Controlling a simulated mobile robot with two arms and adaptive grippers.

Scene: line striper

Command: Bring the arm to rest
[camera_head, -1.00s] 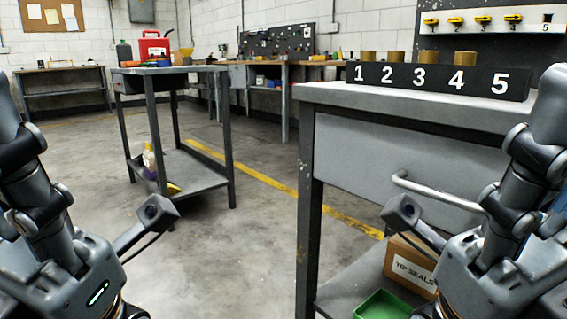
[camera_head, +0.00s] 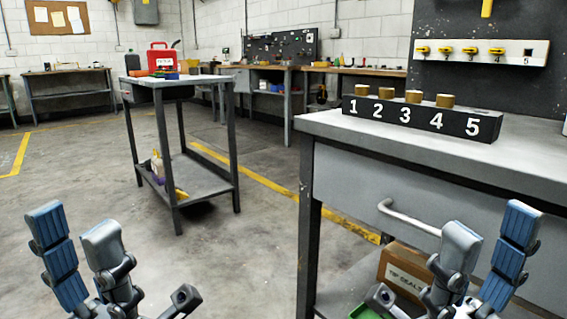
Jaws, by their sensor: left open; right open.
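My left gripper (camera_head: 74,228) is at the bottom left of the head view. Its fingers point up, one with blue segments and one grey, with a gap between them. My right gripper (camera_head: 490,230) is at the bottom right, in front of the grey workbench (camera_head: 400,158) and its drawer. Its fingers also point up and stand apart. Both grippers are open and I see nothing between their fingers. The lower parts of both arms are cut off by the picture's bottom edge.
A black block (camera_head: 420,117) numbered 1 to 5 stands on the workbench, with brass cylinders at 1 to 4. The drawer handle (camera_head: 408,218) sticks out. A cardboard box (camera_head: 405,275) is on the lower shelf. A cart (camera_head: 180,190) stands left; the floor between is clear.

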